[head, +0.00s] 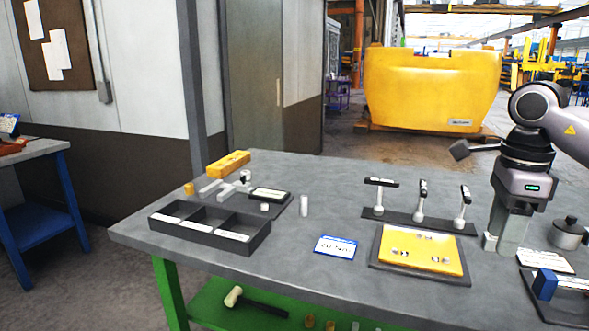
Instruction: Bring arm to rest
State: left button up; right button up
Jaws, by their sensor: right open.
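My right arm comes in from the right edge, bent over the right part of the grey workbench (330,190). My right gripper (503,244) points down, open, low over the bench just right of the yellow plate on its dark tray. I see nothing between its fingers, though the far finger is partly hidden. My left gripper is out of view.
Left on the bench is a dark three-compartment tray (257,243). A blue-white card (336,247), a yellow plate (420,249), a rack of upright handled tools (421,217), a lidded pot (567,235) and a blue block (545,284) stand near. The bench's middle back is clear.

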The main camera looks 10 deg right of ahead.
jog(key=a+f+n+y, duration=0.1)
jog(key=a+f+y, duration=0.55)
jog(key=a, duration=0.65)
jog(key=s+a+f+m+t+y, duration=0.1)
jog(key=s+a+f+m+y, duration=0.1)
jog(key=a+m+y, duration=0.65)
jog(key=s+a+f+m+t+y, duration=0.1)
jog(key=a+f+m+t+y, duration=0.3)
jog(key=a, duration=0.8)
jog(key=d+f+m+t+h, duration=0.4)
jog(key=f+m+t+h, duration=0.15)
jog(key=m, duration=0.65)
jog(key=d+f+m+t+h, duration=0.45)
jog(key=f+m+t, duration=0.2)
jog(key=m, duration=0.55)
jog(key=s+d+f+m+g+h, duration=0.3)
jog(key=s+f+m, duration=0.2)
jog(key=f, duration=0.3)
jog(key=s+d+f+m+g+h, duration=0.3)
jog(key=s+f+m, duration=0.2)
jog(key=s+f, duration=0.3)
jog(key=shift+s+d+f+g+h, duration=0.2)
jog(key=shift+d+f+g+h, duration=0.1)
jog(key=shift+d+f+h, duration=0.1)
jog(key=shift+r, duration=0.1)
jog(key=shift+c, duration=0.6)
jog(key=shift+d+m, duration=0.1)
jog(key=shift+m, duration=0.15)
